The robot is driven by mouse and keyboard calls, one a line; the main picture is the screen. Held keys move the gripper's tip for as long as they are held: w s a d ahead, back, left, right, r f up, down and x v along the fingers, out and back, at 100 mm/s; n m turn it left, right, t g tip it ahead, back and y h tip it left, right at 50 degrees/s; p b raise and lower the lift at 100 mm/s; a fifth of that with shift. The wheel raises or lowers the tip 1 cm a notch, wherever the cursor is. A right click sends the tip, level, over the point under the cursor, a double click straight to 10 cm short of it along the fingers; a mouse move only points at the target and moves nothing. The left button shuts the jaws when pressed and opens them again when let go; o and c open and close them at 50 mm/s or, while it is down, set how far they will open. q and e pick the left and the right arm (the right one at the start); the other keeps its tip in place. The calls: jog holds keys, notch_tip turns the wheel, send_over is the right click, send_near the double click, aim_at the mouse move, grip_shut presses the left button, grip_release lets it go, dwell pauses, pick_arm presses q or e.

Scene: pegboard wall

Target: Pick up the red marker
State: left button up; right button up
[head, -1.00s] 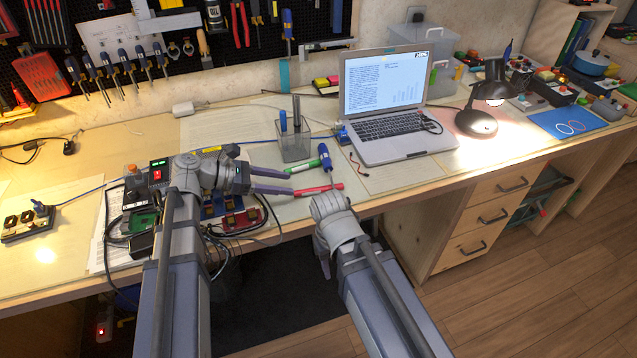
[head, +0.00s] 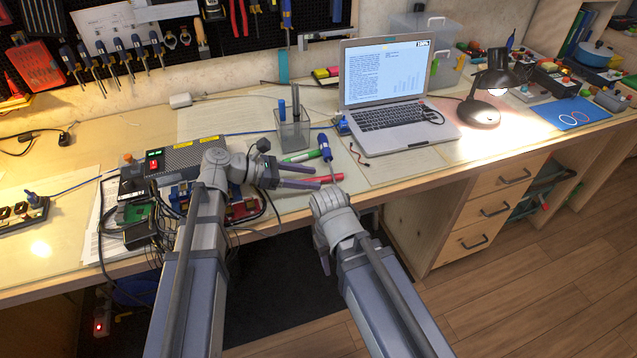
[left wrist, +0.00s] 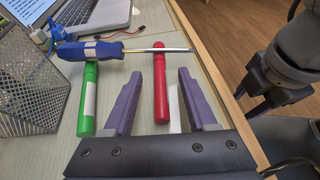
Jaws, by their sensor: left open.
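The red marker (head: 325,178) lies on the desk near its front edge. In the left wrist view the red marker (left wrist: 161,90) lies lengthwise between the two purple fingers, with a gap on each side. My left gripper (head: 318,179) is open and holds nothing; its fingers (left wrist: 160,74) reach alongside the marker. A blue-handled screwdriver (left wrist: 92,50) lies crosswise, its shaft passing over the marker's far end. My right arm's wrist (head: 335,212) is at the desk's front edge, right of the marker; its jaws do not show clearly.
A green marker (left wrist: 88,100) lies left of the left gripper, under the screwdriver handle. A mesh pen holder (head: 292,135) stands behind. The laptop (head: 385,95) is at the back right. Cables and small electronics (head: 140,212) crowd the left side.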

pick_arm(q)
jog(key=shift+d+f, duration=0.2)
jog(key=shift+d, duration=0.2)
grip_shut()
